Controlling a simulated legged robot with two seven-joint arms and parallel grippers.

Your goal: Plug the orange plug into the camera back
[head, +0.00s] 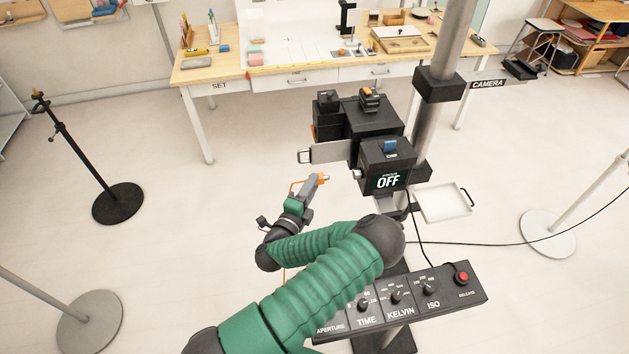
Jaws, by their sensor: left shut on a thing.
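The camera (374,121) is a black boxy body on a grey column, right of centre. Its near box, the camera back (371,157), faces me with a screen reading OFF and a blue piece on top. My left gripper (318,181) is to the left of the camera back, apart from it, with its fingers pointing up and right. It is shut on the orange plug (324,177), of which only a small orange part shows at the fingertips. A thin orange cord runs near the wrist. The socket cannot be made out. My right gripper is not in view.
A control panel (474,294) with dials and a red button is below the camera, partly behind my left arm. A white tray (441,203) is right of the column. A black stand (117,203) is at left. A workbench (213,68) stands behind. Open floor lies left of the gripper.

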